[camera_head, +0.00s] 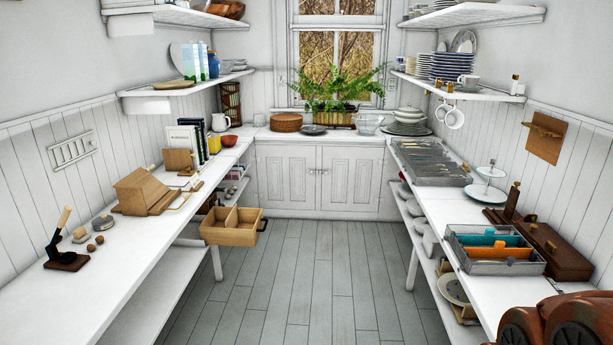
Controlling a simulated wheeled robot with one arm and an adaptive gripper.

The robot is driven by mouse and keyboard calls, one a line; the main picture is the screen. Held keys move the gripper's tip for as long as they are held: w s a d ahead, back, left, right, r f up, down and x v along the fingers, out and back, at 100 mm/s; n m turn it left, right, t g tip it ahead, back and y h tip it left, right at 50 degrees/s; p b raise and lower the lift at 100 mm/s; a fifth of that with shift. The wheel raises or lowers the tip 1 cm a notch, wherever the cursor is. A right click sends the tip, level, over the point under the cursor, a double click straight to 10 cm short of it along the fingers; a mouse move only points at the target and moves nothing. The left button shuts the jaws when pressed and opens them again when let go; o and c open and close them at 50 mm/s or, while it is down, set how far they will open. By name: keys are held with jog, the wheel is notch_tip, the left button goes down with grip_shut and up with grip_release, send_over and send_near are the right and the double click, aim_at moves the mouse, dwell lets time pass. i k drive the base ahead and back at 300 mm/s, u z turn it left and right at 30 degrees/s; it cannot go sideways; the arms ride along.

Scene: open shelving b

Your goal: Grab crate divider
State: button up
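A light wooden crate (228,237) with an open top juts out from the left counter over the floor aisle. A thin upright wooden divider (231,218) splits its inside into two compartments. Both compartments look empty, though their bottoms are only partly seen. A dark handle-like piece shows at the crate's right end. What supports the crate is hard to make out. My gripper is not in view.
The plank floor (290,285) between the counters is clear. The left counter holds a wooden box (145,190) and a dark-based stand (66,260). The right counter holds a grey tray (495,262) with coloured compartments and a cutlery tray (430,175).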

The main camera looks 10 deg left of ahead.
aim_at(232, 221)
jog(key=u, duration=0.45)
jog(key=i, duration=3.15)
jog(key=u, duration=2.55)
